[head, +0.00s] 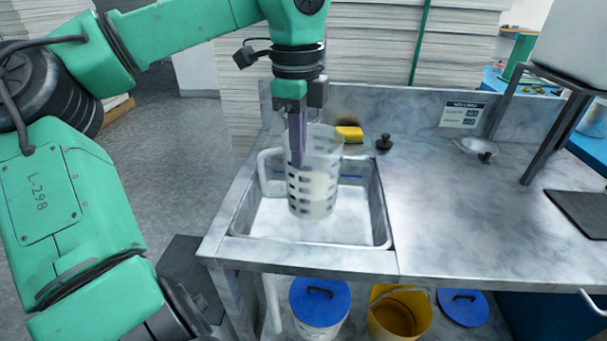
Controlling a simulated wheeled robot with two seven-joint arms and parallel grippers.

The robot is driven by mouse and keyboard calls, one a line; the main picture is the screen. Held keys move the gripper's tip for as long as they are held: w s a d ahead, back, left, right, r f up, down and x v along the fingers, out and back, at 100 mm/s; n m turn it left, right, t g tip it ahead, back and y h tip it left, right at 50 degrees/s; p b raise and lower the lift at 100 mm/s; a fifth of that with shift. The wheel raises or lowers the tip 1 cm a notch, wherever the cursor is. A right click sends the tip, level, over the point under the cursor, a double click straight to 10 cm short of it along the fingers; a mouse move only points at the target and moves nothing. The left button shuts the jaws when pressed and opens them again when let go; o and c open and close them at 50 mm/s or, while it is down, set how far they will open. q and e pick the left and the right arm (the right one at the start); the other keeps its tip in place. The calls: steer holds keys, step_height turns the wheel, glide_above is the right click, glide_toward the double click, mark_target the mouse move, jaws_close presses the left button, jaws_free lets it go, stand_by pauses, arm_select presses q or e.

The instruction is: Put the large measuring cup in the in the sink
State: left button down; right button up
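The large measuring cup (317,185) is clear with dark graduation marks, and it is upright over the sink (262,226) in the head view. My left gripper (297,150) points down at the cup's left rim, with one finger in front of the cup wall. It appears shut on the cup's wall. The cup seems to hang above the basin floor, though the exact gap is hard to judge. The sink is a rectangular metal basin set in the grey counter, and its floor looks empty. My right gripper is not in view.
A yellow sponge (350,134) and a black knob-like item (384,143) sit behind the sink. A clear dish (474,146) lies farther right. The counter right of the sink (470,220) is mostly clear. A metal stand (558,130) is at right. Buckets (400,318) stand below.

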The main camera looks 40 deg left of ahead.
arm_select(q)
steer(key=w+a+p, duration=0.2)
steer(key=w+a, duration=0.3)
steer(key=w, duration=0.1)
steer(key=f, duration=1.2)
steer(key=shift+d, duration=0.25)
steer(key=shift+f+b, duration=0.15)
steer(key=shift+b, duration=0.3)
steer(key=c, duration=1.1)
jaws_free()
steer(key=r, duration=1.2)
steer(key=shift+s+d+r+p, duration=0.1)
steer(key=shift+s+r+p, duration=0.1)
steer(key=shift+p, duration=0.15)
